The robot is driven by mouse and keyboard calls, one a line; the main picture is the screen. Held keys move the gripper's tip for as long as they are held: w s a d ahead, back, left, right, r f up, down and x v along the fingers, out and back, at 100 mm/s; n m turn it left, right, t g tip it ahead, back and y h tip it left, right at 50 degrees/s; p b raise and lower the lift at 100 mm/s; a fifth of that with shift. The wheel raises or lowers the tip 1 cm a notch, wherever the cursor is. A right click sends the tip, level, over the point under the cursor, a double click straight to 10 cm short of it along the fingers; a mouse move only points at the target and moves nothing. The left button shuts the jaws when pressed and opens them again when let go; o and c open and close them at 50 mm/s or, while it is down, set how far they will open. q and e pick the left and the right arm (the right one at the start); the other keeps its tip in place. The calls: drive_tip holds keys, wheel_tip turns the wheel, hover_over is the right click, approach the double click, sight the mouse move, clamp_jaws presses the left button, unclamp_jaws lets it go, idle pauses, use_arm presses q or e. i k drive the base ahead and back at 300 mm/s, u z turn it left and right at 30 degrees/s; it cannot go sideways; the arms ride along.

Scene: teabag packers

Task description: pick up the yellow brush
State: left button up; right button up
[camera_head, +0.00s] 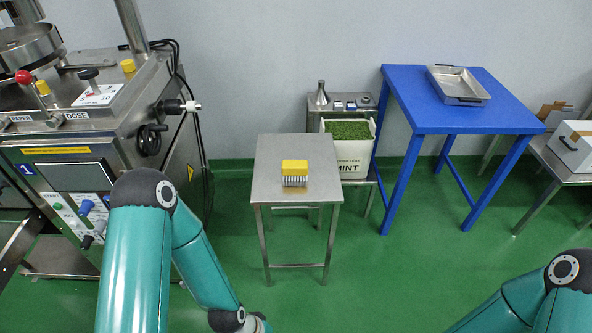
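The yellow brush (295,167) sits on the small steel table (268,190) in the middle of the view. Its yellow block is on top and pale bristles show below it. My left arm comes in at the lower left and its lower end runs out of the bottom edge, well short of the table. My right arm shows only in part at the lower right corner. Neither gripper is in view, and nothing touches the brush.
A packing machine (75,125) stands at the left. Behind the table are a white mint box (352,163) and a steel funnel (321,95). A blue table (420,115) with a steel tray (458,85) stands at the right. Green floor is clear in front.

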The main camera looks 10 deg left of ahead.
sight(290, 168)
drive_tip(key=z, duration=0.05)
drive_tip(key=i, duration=0.85)
drive_tip(key=u, duration=0.05)
